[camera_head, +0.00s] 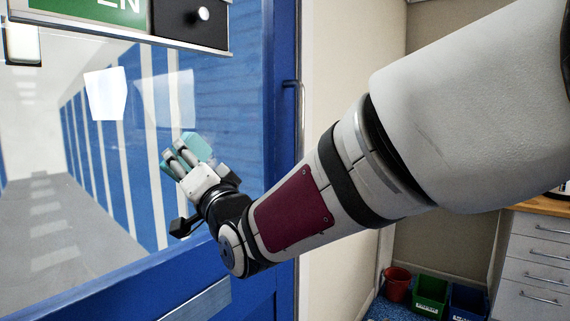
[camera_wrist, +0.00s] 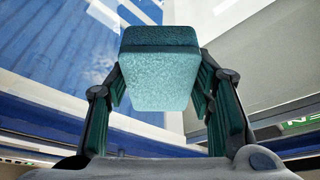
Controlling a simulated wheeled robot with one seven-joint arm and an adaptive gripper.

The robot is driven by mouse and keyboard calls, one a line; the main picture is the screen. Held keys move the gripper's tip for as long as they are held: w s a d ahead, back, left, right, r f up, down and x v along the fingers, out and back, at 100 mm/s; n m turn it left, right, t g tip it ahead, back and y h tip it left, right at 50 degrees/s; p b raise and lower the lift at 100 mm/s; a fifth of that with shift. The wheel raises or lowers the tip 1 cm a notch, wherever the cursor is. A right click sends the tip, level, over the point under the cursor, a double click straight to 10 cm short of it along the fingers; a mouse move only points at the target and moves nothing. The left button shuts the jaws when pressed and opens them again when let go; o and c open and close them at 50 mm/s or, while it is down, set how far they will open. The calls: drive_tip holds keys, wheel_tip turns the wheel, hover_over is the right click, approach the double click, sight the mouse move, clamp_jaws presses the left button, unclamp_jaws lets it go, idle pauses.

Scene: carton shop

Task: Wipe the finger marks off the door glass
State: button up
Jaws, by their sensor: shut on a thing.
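My gripper (camera_head: 181,158) is shut on a teal sponge (camera_head: 197,147) in front of the door glass (camera_head: 135,130), near the lower right part of the pane. In the wrist view the sponge (camera_wrist: 160,80) sits between both fingers of my gripper (camera_wrist: 160,95), with a darker layer at its far end. That end faces the glass; I cannot tell whether it touches. The blue door (camera_head: 255,150) frames the glass. Faint pale smudges (camera_head: 175,100) or reflections show on the pane above the sponge. I cannot tell which they are.
A green sign with a black slider (camera_head: 190,17) is at the top of the door. Red (camera_head: 397,284), green (camera_head: 430,295) and blue (camera_head: 467,302) bins stand on the floor beside a drawer cabinet (camera_head: 535,260).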

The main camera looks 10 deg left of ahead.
sight(202, 156)
drive_tip(key=shift+w+d+r+b, duration=0.3)
drive_tip(key=shift+w+r+b, duration=0.2)
drive_tip(key=shift+w+b, duration=0.2)
drive_tip(key=shift+w+d+b, duration=0.3)
drive_tip(key=shift+w+b, duration=0.1)
drive_tip(key=shift+w, duration=0.4)
drive_tip(key=shift+c, duration=1.1)
drive_tip(key=shift+w+d+f+b, duration=0.1)
drive_tip(key=shift+w+d+b, duration=0.25)
drive_tip(key=shift+w, duration=0.2)
drive_tip(key=shift+w+d+b, duration=0.2)
drive_tip(key=shift+w+b, duration=0.1)
drive_tip(key=shift+w, duration=0.2)
drive_tip(key=shift+w+d+b, duration=0.2)
drive_tip(key=shift+w+b, duration=0.05)
drive_tip(key=shift+w, duration=0.4)
drive_tip(key=shift+w+d+b, duration=0.15)
drive_tip(key=shift+w+b, duration=0.1)
drive_tip(key=shift+w, duration=0.35)
drive_tip(key=shift+d, duration=0.1)
drive_tip(key=d, duration=0.1)
drive_tip(key=s+d+b, duration=0.1)
drive_tip(key=d, duration=0.1)
drive_tip(key=s+d, duration=0.1)
drive_tip(key=shift+d, duration=0.35)
